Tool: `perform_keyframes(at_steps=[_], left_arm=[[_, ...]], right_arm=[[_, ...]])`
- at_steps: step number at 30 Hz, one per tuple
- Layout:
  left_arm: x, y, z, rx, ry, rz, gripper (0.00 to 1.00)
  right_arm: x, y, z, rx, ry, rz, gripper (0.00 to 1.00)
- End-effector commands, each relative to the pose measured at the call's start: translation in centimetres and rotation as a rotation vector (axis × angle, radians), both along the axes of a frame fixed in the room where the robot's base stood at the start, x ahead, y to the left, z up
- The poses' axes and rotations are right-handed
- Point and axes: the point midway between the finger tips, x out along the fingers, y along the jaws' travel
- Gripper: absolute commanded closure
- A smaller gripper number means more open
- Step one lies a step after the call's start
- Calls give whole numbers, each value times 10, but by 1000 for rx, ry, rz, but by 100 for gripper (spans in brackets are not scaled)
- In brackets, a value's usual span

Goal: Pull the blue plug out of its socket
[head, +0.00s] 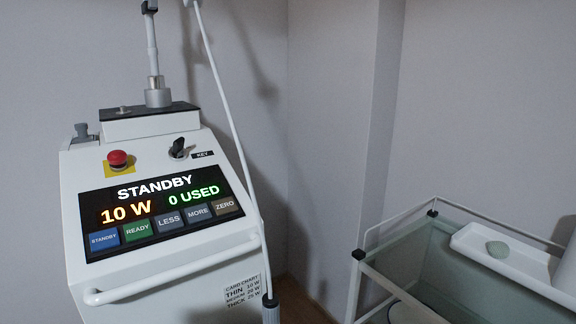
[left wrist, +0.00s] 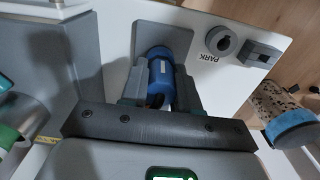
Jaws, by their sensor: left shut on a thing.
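The blue plug (left wrist: 158,62) shows in the left wrist view, in front of a dark grey plate on a white panel. My left gripper (left wrist: 159,84) is shut on it, with one grey finger on each side. The plug's far end is against or very near the grey plate; the socket opening itself is hidden behind the plug. The head view shows neither the plug nor any gripper. My right gripper is in neither view.
Right of the plug, the panel has a round grey fitting marked PARK (left wrist: 220,41) and a grey block (left wrist: 260,53). In the head view, a white console (head: 190,276) reads STANDBY, 10 W, 0 USED. A glass-sided cart (head: 403,262) with a white tray (head: 483,240) stands right.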

Motion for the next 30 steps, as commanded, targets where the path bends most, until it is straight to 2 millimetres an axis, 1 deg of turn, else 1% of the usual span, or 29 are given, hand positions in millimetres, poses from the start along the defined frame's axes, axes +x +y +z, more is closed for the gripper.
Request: perform_keyframes(at_steps=[30], left_arm=[[0, 0, 39, 1, -1, 0, 100]], right_arm=[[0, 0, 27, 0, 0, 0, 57]])
